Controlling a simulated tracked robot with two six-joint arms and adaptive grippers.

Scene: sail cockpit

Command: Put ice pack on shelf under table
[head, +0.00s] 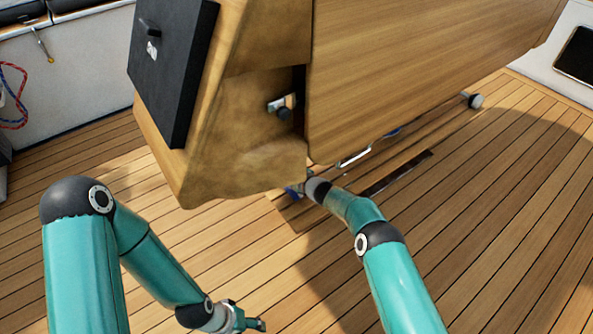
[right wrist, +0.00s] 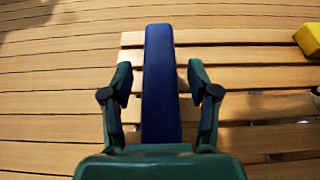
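The dark blue ice pack (right wrist: 160,85) stands between the fingers of my right gripper (right wrist: 160,82) in the right wrist view, with a gap on each side. The gripper is open around it. The ice pack is over the left end of the slatted wooden shelf (right wrist: 230,55); its contact with the slats cannot be told. In the head view my right gripper (head: 297,190) is low beneath the wooden table (head: 420,60), mostly hidden. My left gripper (head: 242,320) is low at the bottom edge, partly cut off, with no object seen in it.
A yellow object (right wrist: 309,38) lies on the shelf at the right in the right wrist view. The table's hanging leaf and its end with a black panel (head: 172,70) block the view underneath. The teak deck (head: 500,220) is clear around. A coiled rope (head: 14,97) hangs at the left.

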